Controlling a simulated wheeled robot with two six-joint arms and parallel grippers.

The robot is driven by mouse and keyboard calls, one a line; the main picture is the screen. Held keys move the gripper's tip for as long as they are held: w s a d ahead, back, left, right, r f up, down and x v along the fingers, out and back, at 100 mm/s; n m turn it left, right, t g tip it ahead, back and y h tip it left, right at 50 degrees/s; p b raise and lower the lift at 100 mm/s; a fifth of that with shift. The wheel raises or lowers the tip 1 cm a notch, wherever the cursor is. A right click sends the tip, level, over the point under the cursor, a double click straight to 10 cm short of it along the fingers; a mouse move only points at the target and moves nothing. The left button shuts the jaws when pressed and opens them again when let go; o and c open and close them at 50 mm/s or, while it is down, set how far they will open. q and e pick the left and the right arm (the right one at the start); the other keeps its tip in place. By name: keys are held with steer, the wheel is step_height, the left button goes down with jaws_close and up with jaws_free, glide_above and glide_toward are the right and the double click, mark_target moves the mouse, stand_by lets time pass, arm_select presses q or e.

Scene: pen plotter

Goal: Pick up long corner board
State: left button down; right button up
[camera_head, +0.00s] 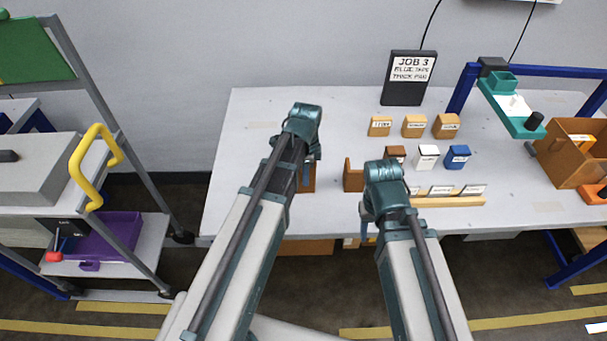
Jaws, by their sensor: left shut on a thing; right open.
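My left gripper (314,154) is over the white table, shut on a brown wooden piece (308,180) that my arm partly hides. This piece may be the long corner board; its full length and shape do not show. A second brown, L-shaped wooden piece (352,177) stands on the table to its right, beside my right arm. My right gripper (367,220) is open near the table's front edge, with its fingers mostly hidden by its wrist. I cannot tell whether the held piece touches the table.
The white table (250,135) is clear at left. Several labelled blocks, tan (414,126), white (427,157) and blue (457,157), stand behind a wooden rack (440,201). A JOB 3 sign (407,78), teal plotter (512,108) and brown box (570,153) are further off. A cart (92,200) stands left.

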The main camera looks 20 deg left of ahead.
arm_select(q)
steer(key=shift+r, duration=0.15)
steer(key=shift+r+p, duration=0.6)
steer(key=shift+p, duration=0.15)
steer(key=s+d+r+p, duration=0.3)
steer(key=s+d, duration=0.8)
steer(key=shift+d+r, duration=0.25)
steer(key=shift+d, duration=0.1)
